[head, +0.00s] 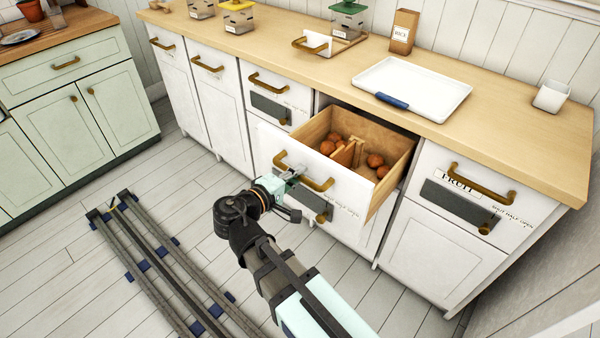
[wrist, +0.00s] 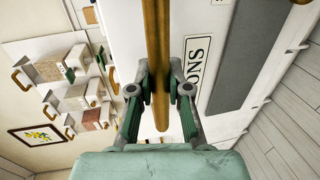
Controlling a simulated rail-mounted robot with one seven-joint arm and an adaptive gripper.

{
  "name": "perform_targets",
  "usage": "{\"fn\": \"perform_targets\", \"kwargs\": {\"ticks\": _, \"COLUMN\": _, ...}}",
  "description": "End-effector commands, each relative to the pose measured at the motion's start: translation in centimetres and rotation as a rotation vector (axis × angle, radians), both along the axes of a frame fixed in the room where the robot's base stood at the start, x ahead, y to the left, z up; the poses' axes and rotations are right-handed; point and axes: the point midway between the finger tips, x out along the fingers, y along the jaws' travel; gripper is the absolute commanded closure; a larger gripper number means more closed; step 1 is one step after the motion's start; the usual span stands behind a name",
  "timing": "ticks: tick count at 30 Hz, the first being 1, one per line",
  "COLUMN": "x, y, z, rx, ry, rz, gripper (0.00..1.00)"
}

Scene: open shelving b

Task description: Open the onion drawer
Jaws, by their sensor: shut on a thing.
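My gripper (head: 294,175) is at this handle. In the wrist view, the two fingers of my gripper (wrist: 160,88) are shut on the handle (wrist: 157,35), which runs between them. A label (wrist: 194,70) ending in "ONS" shows beside the right finger. The gripper and my arm hide part of the drawer front.
The fruit drawer (head: 462,190) at the right is shut. Other shut white cabinets stand to the left. A white tray (head: 440,92) with a blue handle, a rice box (head: 403,32) and jars are on the wooden counter (head: 540,135). A floor rail (head: 150,260) lies at the lower left.

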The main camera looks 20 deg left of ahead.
Motion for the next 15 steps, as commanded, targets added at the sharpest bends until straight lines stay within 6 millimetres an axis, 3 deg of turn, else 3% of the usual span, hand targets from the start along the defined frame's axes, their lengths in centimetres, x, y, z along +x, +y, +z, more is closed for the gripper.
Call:
{"fn": "perform_targets", "kwargs": {"ticks": 7, "x": 0.02, "y": 0.06, "z": -0.01, "rx": 0.000, "ry": 0.000, "rz": 0.000, "gripper": 1.00}}
{"fn": "perform_targets", "kwargs": {"ticks": 8, "x": 0.02, "y": 0.06, "z": -0.01, "rx": 0.000, "ry": 0.000, "rz": 0.000, "gripper": 0.80}}
{"fn": "perform_targets", "kwargs": {"ticks": 10, "x": 0.02, "y": 0.07, "z": -0.01, "rx": 0.000, "ry": 0.000, "rz": 0.000, "gripper": 0.57}}
{"fn": "perform_targets", "kwargs": {"ticks": 15, "x": 0.03, "y": 0.04, "z": 0.00, "rx": 0.000, "ry": 0.000, "rz": 0.000, "gripper": 0.57}}
